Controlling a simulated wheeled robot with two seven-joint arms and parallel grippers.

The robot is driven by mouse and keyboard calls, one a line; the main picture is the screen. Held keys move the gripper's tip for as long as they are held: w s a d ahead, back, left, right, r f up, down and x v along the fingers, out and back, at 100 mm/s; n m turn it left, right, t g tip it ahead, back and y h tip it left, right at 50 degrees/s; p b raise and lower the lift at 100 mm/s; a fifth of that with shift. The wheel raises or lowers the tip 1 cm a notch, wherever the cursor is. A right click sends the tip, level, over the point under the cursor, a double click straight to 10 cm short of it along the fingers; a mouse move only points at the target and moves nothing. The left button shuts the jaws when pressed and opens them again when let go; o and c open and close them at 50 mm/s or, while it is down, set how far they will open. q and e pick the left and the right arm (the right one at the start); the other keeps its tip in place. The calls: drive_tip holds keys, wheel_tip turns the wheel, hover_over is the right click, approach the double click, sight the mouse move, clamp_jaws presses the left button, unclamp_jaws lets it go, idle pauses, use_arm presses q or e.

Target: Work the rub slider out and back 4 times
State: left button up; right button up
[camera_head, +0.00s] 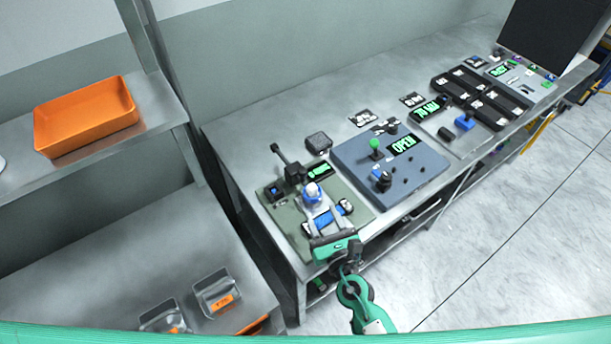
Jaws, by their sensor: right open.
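A grey-green board (279,219) lies at the near left end of the steel bench. It carries a black upright post with an arm (291,170), a small green-lit display (319,171) and a blue-and-white knob-like piece (312,190), which looks like the rub slider. My right gripper (316,209) reaches over the board from its front edge, fingers pointing at the blue-and-white piece. The gripper is open; whether its fingers touch the piece cannot be told. A blue strip with white ends (340,211) shows beside the fingers. The gripper hides part of the board. My left gripper is out of view.
A blue-grey panel (425,177) with a green-topped lever (375,146) and an OPEN display stands right of the board. Black trays (458,82) lie farther along the bench. An orange bin (85,115) sits on the left shelf. Clear containers (215,292) stand below.

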sight(304, 174)
drive_tip(key=p+x, duration=0.2)
drive_tip(key=x, duration=1.1)
drive_tip(key=shift+w, duration=0.15)
drive_tip(key=shift+p, duration=0.3)
clamp_jaws()
